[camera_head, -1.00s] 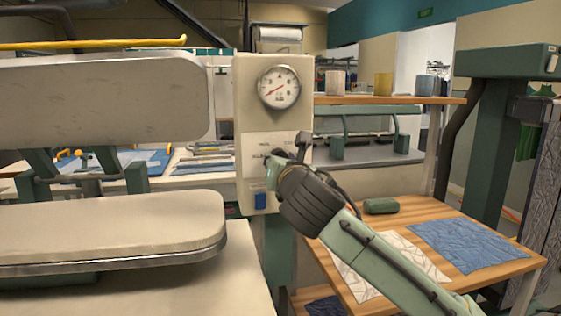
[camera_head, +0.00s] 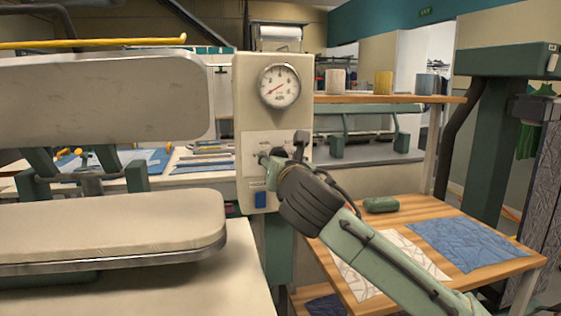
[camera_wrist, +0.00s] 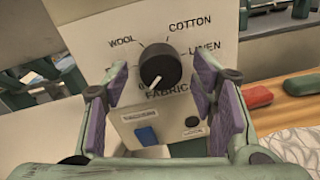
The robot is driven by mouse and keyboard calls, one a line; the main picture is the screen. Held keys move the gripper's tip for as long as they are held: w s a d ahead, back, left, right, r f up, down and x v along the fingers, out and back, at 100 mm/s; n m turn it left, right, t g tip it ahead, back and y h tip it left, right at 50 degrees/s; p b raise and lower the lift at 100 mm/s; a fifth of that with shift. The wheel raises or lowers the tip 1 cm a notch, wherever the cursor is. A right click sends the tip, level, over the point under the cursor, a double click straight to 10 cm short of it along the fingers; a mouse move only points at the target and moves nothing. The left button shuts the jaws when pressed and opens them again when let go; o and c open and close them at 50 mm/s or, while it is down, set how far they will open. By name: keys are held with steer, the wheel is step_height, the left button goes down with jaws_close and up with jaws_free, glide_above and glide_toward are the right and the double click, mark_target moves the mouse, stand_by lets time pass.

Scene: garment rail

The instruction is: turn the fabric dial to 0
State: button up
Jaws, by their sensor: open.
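The fabric dial (camera_wrist: 160,67) is a round black knob on the white control panel, with its white pointer line aimed down and left, close to the 0 mark (camera_wrist: 141,86). The labels WOOL, COTTON and LINEN show around it; a label at the left is mostly hidden by a finger. My gripper (camera_wrist: 160,92) is open, with one purple-padded finger to the left and one to the right of the dial, and gaps show between the pads and the knob. In the head view, my gripper (camera_head: 277,155) is at the panel and largely hides the dial.
A blue switch (camera_wrist: 146,135) and a small black button (camera_wrist: 192,121) sit below the dial. A round gauge (camera_head: 279,86) is above it. The press's padded lower board (camera_head: 110,225) lies to the left. A wooden table (camera_head: 460,280) with cloths stands to the right.

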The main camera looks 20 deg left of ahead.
steer(key=v, duration=1.2)
stand_by(0.3)
